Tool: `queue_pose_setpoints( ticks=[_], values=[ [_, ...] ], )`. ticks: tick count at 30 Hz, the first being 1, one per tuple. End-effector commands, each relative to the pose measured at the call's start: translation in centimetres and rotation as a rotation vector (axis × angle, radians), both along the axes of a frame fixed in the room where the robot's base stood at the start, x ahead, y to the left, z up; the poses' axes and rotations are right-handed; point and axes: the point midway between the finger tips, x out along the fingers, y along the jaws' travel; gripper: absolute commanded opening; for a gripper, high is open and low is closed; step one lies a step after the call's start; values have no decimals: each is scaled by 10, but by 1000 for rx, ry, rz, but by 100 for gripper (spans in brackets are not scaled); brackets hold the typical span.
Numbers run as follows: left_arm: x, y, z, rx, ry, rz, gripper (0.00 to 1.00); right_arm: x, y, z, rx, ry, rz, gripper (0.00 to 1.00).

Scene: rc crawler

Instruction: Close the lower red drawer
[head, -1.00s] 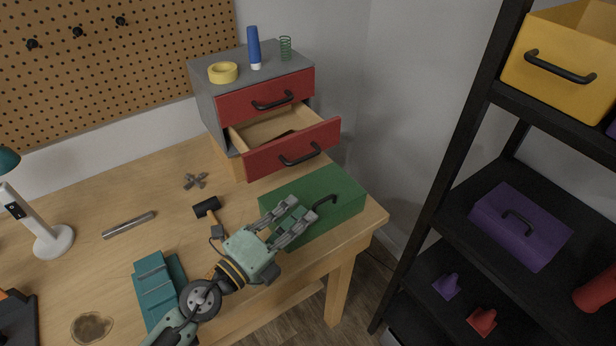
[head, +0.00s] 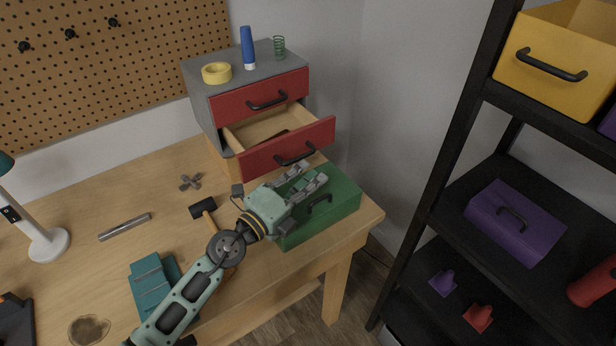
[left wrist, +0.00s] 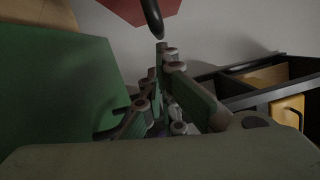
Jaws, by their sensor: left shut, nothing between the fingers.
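The grey cabinet (head: 199,101) stands at the back of the workbench with two red drawers. The upper red drawer (head: 240,102) is shut. The lower red drawer (head: 262,158) is pulled out, its wooden inside showing with a dark item in it. Its black handle (head: 295,156) faces front right. My left gripper (head: 314,174) is shut and empty, just in front of and below the lower drawer's front, over the green toolbox. In the left wrist view, a red drawer front (left wrist: 130,10) and black handle (left wrist: 153,18) show beyond the fingers. My right gripper is not in view.
The green toolbox (head: 343,196) lies under my left gripper, in front of the cabinet. Tape, a blue tube and a green spring stand on the cabinet. A black shelf stands right.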

Motion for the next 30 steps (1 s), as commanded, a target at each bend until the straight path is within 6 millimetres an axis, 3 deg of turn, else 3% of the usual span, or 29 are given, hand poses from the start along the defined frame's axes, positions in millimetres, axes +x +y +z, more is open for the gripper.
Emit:
queue_pose_setpoints(
  ticks=[7, 15, 19, 30],
  values=[
    [12, 9, -4, 2, 0, 3, 0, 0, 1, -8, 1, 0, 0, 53],
    [71, 53, -6, 3, -2, 6, 0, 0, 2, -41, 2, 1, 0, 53],
    [92, 67, -4, 2, -2, 4, 0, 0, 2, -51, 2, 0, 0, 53],
    [103, 76, 2, -1, -2, 5, 0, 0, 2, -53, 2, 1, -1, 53]
  ],
)
